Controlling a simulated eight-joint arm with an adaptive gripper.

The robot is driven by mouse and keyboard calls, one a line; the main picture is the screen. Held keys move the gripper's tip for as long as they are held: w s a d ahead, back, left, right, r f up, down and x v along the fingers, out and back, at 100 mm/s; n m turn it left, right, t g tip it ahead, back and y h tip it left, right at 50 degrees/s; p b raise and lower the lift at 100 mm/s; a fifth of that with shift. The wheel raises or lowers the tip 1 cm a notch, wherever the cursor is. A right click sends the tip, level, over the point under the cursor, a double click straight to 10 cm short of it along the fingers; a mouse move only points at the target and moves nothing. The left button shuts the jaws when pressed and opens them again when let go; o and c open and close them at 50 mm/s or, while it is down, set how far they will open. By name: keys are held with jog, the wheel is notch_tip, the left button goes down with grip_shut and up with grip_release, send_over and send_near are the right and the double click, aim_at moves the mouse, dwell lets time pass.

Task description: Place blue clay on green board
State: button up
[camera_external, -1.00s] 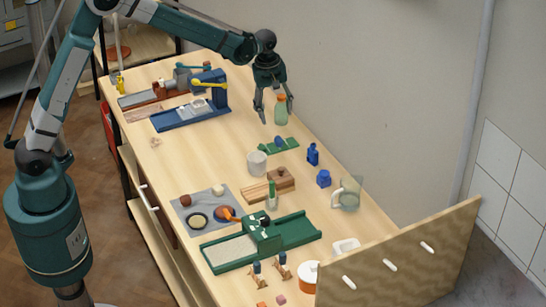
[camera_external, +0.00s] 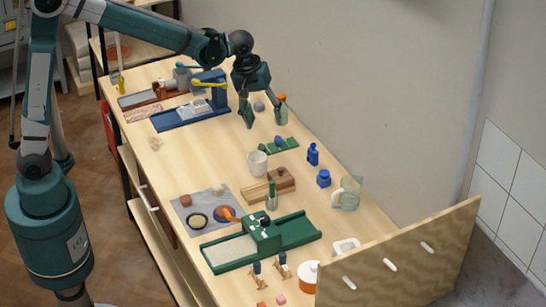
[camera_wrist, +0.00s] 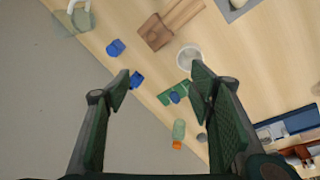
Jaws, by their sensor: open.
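The small green board (camera_external: 291,147) lies behind the white cup on the table; it also shows in the wrist view (camera_wrist: 166,98). My gripper (camera_external: 261,112) is open and empty, pointing down beyond the board, near the green bottle with the orange cap (camera_external: 282,112). In the wrist view its fingers (camera_wrist: 160,82) are wide apart, with the board and lump in the background between them.
A grey ball (camera_external: 259,106) lies near the bottle. A white cup (camera_external: 257,162), a wooden block (camera_external: 282,179), a blue bottle (camera_external: 313,155) and a blue jar (camera_external: 323,178) stand nearby. A blue press (camera_external: 205,105) is left of my gripper. The table's left middle is mostly clear.

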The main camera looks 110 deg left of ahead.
jog(key=s+d+r+m+t+b, duration=0.1)
jog(key=s+d+r+m, duration=0.15)
jog(key=d, duration=0.65)
jog(key=s+d+r+m, duration=0.2)
jog(key=s+d+m, duration=0.1)
jog(key=d, duration=0.5)
jog(key=s+d+r+m+t+b, duration=0.1)
jog(key=s+d+r+m, duration=0.15)
jog(key=d, duration=0.65)
jog(key=s+d+f+m+t+b, duration=0.1)
jog(key=s+d+f+m, duration=0.1)
jog(key=s+d, duration=0.3)
jog(key=s+d+f+m+t+h+b, duration=0.1)
jog(key=s+d+f+m, duration=0.1)
jog(key=s+d+m, duration=0.3)
jog(key=s+d+f+m, duration=0.2)
jog(key=s+d, duration=0.4)
jog(key=d, duration=0.3)
jog(key=shift+s+d+f+m+t+b, duration=0.15)
jog(key=shift+s+f+m+t+b, duration=0.2)
jog(key=shift+m, duration=0.45)
